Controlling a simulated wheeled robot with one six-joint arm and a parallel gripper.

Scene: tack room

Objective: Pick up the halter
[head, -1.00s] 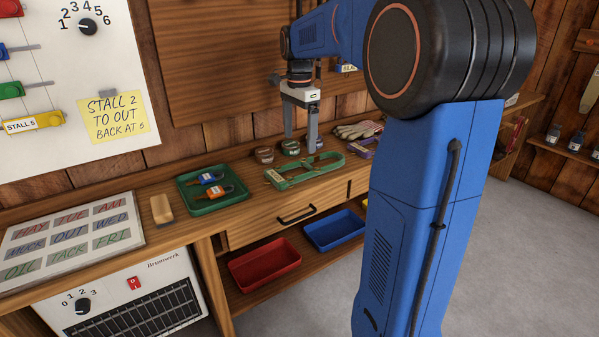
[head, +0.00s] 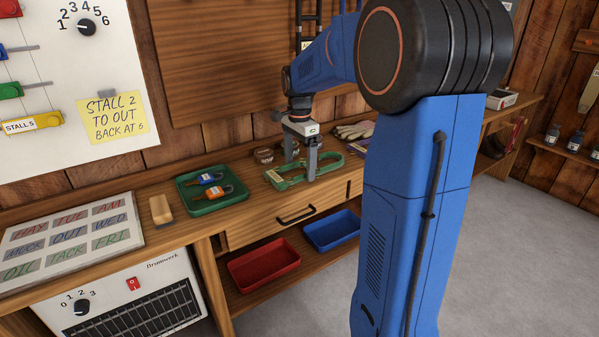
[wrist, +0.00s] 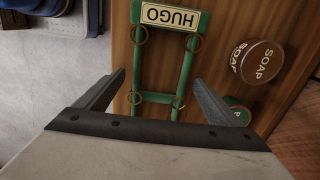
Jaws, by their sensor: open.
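The halter is a green strap frame (head: 284,182) with ring fittings, lying flat on the wooden bench. In the wrist view, the halter (wrist: 187,75) carries a pale name plate reading HUGO at the top. My gripper (head: 300,170) is open and points down over the halter. In the wrist view, its two fingers (wrist: 160,85) stand apart on either side of the halter's lower part, with nothing gripped. I cannot tell how far the fingertips are above the bench. In the head view the fingers hide part of the halter.
Round soap tins (wrist: 258,62) stand close to the halter's right in the wrist view. Gloves (head: 354,131) lie behind. Red (head: 264,266) and blue (head: 331,231) trays sit below.

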